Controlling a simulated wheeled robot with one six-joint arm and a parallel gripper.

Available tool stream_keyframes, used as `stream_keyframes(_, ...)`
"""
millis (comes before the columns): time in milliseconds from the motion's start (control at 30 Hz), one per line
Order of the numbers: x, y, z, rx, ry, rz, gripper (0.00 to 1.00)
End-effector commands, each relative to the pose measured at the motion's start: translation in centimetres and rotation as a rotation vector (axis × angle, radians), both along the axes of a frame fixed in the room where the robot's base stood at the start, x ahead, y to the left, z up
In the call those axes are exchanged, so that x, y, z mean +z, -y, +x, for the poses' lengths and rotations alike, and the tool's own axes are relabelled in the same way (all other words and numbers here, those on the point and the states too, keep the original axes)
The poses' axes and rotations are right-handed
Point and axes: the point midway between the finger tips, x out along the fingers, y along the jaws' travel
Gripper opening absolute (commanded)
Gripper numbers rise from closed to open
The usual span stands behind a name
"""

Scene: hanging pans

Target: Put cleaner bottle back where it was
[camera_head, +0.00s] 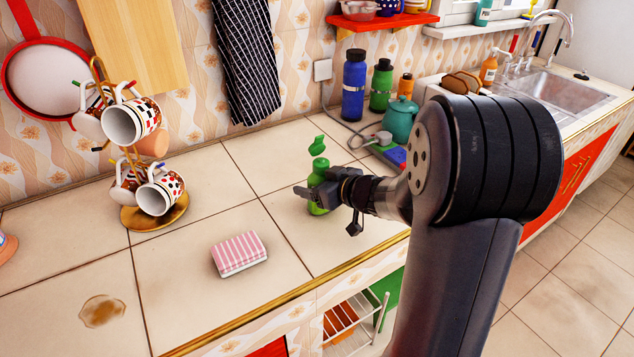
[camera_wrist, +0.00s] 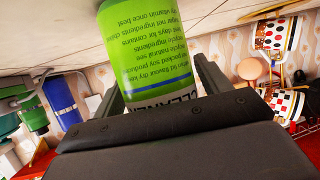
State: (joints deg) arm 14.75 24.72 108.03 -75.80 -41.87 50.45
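The green cleaner bottle (camera_head: 318,172) is upright at the counter's middle, with its base at or very near the tiles. The gripper body hides part of the bottle.
A pink striped sponge (camera_head: 239,254) and a brown stain (camera_head: 103,310) are on the counter. A mug stand (camera_head: 155,215) with several mugs is at left. A teal teapot (camera_head: 400,122), blue bottle (camera_head: 354,85) and dark green bottle (camera_head: 381,86) stand behind. Tiles around the sponge are clear.

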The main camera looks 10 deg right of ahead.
Motion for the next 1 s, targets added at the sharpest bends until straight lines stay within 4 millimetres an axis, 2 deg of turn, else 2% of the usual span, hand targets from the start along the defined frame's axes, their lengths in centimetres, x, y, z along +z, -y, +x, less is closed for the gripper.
stream_keyframes(367,0.5,0.0,0.0,-0.001,0.002,-0.001,0.79)
stream_keyframes(433,0.7,0.4,-0.6,-0.003,0.001,-0.001,0.79)
stream_keyframes(800,3.8,4.0,-6.6,-0.006,0.003,-0.001,0.79)
stream_keyframes(1000,4.7,5.2,-8.8,-0.004,0.001,0.000,0.79)
